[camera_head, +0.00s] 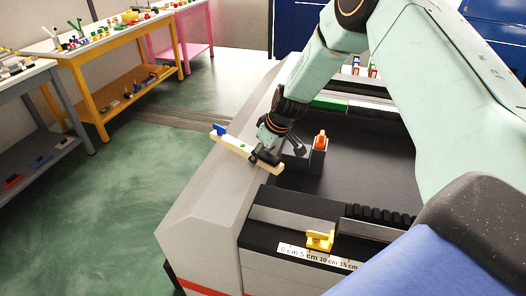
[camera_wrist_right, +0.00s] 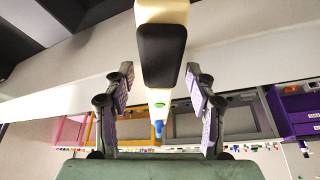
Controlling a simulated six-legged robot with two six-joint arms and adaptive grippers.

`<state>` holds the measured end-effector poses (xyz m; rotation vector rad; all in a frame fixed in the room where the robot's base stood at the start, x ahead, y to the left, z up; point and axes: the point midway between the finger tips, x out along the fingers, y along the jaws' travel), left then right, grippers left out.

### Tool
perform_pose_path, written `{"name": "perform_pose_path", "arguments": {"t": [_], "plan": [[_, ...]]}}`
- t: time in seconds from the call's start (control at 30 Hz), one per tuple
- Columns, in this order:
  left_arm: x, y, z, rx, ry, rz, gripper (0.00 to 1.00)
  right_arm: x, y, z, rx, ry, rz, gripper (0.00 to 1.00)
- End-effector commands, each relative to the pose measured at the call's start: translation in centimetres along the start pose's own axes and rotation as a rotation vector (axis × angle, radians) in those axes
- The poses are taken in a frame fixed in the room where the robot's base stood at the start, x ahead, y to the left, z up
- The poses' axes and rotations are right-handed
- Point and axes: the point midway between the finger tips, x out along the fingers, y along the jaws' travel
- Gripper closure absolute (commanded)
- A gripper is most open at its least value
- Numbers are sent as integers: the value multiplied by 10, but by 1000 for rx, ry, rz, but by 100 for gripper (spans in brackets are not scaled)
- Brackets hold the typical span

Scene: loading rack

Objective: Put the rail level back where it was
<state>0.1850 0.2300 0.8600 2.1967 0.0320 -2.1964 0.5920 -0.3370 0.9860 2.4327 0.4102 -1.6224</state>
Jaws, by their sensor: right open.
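The rail level is a cream bar with a green vial and a blue piece at one end. In the head view the rail level (camera_head: 236,148) lies across the inner edge of the grey housing. My right gripper (camera_head: 264,156) is at its near end and partly covers it. In the right wrist view the level (camera_wrist_right: 160,97) runs lengthwise between the two fingers of the right gripper (camera_wrist_right: 160,95). A black pad (camera_wrist_right: 162,55) is on its upper part there. The fingers are open, with gaps on both sides of the bar. My left gripper is not in view.
A yellow slider (camera_head: 320,240) sits by a white scale (camera_head: 315,257) at the front. An orange-red piece (camera_head: 320,141) stands on a dark block right of the gripper. The dark bed (camera_head: 365,165) is mostly clear. Benches with small objects stand at the far left.

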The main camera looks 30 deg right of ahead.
Motion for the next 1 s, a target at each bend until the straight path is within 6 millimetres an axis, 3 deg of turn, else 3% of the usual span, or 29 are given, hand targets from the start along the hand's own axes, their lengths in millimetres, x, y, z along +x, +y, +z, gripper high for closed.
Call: {"name": "perform_pose_path", "arguments": {"t": [0.13,0.63,1.0], "plan": [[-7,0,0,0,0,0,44,-6,0,-2,0,0,0,44],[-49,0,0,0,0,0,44,-98,0,-4,1,3,-1,44],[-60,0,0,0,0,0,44,-124,0,-2,0,0,-1,44]]}}
